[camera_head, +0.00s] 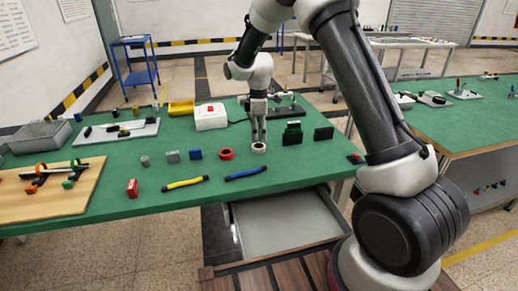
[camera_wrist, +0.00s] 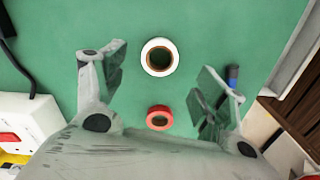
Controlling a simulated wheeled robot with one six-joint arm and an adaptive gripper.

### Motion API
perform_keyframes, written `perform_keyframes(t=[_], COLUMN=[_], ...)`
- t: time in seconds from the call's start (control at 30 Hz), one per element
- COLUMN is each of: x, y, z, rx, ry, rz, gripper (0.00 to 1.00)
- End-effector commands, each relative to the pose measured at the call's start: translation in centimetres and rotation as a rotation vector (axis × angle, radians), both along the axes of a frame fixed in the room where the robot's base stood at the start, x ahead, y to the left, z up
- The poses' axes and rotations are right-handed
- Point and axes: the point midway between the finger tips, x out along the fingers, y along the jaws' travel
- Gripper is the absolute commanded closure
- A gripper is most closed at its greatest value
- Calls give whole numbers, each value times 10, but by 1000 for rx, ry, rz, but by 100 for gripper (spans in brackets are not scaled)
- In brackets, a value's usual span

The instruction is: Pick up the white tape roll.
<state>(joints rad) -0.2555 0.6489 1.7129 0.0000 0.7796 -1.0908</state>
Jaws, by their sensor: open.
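The white tape roll (camera_head: 259,150) lies flat on the green table top, just below my gripper (camera_head: 259,137) in the head view. In the wrist view the white tape roll (camera_wrist: 147,63) shows as a white ring with a brown core. It lies near the top middle, between the lines of the two spread fingers. My gripper (camera_wrist: 163,78) is open and empty, its fingers left and right of the roll. No contact with the roll shows; the exact height above it is hard to tell.
A red tape roll (camera_head: 226,154) lies left of the white one; it also shows in the wrist view (camera_wrist: 152,111). A blue tool (camera_head: 245,173) and a yellow tool (camera_head: 185,183) lie in front. A white box (camera_head: 210,117) and dark blocks (camera_head: 292,134) stand nearby. An open drawer (camera_head: 285,222) is below.

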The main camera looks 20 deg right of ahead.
Motion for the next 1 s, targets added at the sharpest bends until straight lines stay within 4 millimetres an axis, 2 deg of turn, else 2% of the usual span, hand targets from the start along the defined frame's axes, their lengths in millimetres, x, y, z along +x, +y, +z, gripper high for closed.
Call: perform_keyframes(t=[0.17, 0.4, 0.63, 0.67, 0.9, 1.0], x=[0, 0, 1, 0, 0, 1], y=[-1, -2, -2, -2, -2, -2], z=[-18, -54, -57, -57, -57, -57], rx=[-1, -1, 0, 0, 0, 0], ry=[2, 1, 0, 0, 0, 0], rz=[-1, -2, -2, -2, -2, -2], gripper=[28, 28, 28, 32, 74, 74])
